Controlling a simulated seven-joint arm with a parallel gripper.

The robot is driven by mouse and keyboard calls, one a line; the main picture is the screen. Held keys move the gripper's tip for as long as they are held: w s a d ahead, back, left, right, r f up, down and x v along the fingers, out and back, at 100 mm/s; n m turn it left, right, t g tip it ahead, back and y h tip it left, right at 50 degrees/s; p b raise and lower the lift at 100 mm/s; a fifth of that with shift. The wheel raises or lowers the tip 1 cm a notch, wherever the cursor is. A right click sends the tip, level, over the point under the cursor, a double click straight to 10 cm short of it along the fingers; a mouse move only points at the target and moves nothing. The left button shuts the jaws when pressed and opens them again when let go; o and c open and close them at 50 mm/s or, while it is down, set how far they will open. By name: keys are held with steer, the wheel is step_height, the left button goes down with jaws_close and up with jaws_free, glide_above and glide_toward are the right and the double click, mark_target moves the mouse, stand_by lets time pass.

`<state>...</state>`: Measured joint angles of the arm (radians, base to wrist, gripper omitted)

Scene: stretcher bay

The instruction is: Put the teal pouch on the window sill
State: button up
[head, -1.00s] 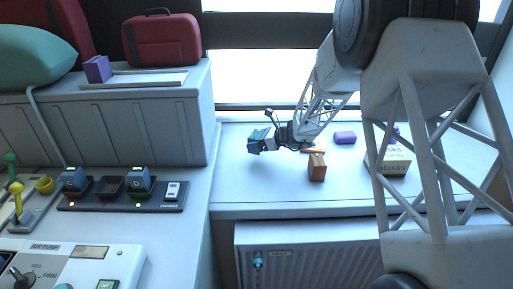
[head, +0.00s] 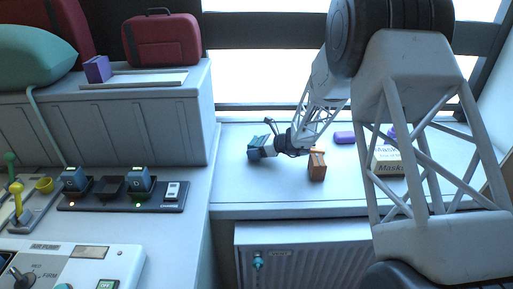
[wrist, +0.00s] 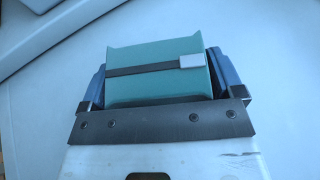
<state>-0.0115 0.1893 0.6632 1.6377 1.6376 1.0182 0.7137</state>
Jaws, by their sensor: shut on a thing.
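The teal pouch (wrist: 155,88) has a dark strap with a pale buckle and sits between the two blue fingers of my gripper (wrist: 160,75) in the wrist view. My gripper is shut on it. In the head view my gripper (head: 260,146) is over the left part of the white window sill (head: 240,188), with the pouch a small teal shape at its end. I cannot tell whether the pouch touches the sill.
On the sill are a brown box (head: 317,167), a purple item (head: 344,137) and a masks box (head: 388,162), partly behind my arm. A grey cabinet (head: 150,130) with a red case (head: 161,41) stands left. The sill's front left is clear.

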steer(key=shift+f, duration=0.15)
steer(key=o, duration=0.9)
steer(key=shift+c, duration=0.2)
steer(key=shift+r, duration=0.2)
steer(key=v, duration=1.2)
steer(key=shift+s+f, duration=0.1)
